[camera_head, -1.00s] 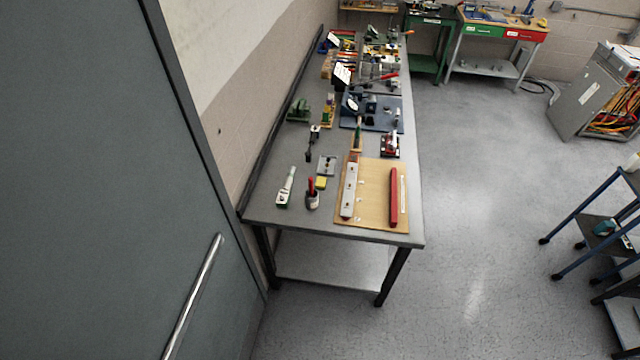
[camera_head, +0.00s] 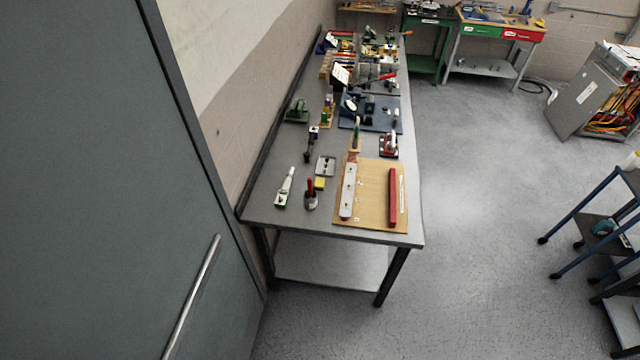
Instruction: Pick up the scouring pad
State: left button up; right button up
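A small yellow block (camera_head: 320,184), which looks like the scouring pad though it is too small to be sure, lies on the grey workbench (camera_head: 265,205) near its front end. It sits just below a small grey plate (camera_head: 326,166) and beside a dark pot with a red-handled tool (camera_head: 311,196). Neither of my grippers is in view.
A wooden board (camera_head: 372,205) with a white strip (camera_head: 348,190) and a red bar (camera_head: 392,195) lies to the right of the yellow block. A green-and-white tool (camera_head: 285,188) lies to its left. Many tools crowd the bench's far half. Open floor (camera_head: 480,200) lies right of the bench.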

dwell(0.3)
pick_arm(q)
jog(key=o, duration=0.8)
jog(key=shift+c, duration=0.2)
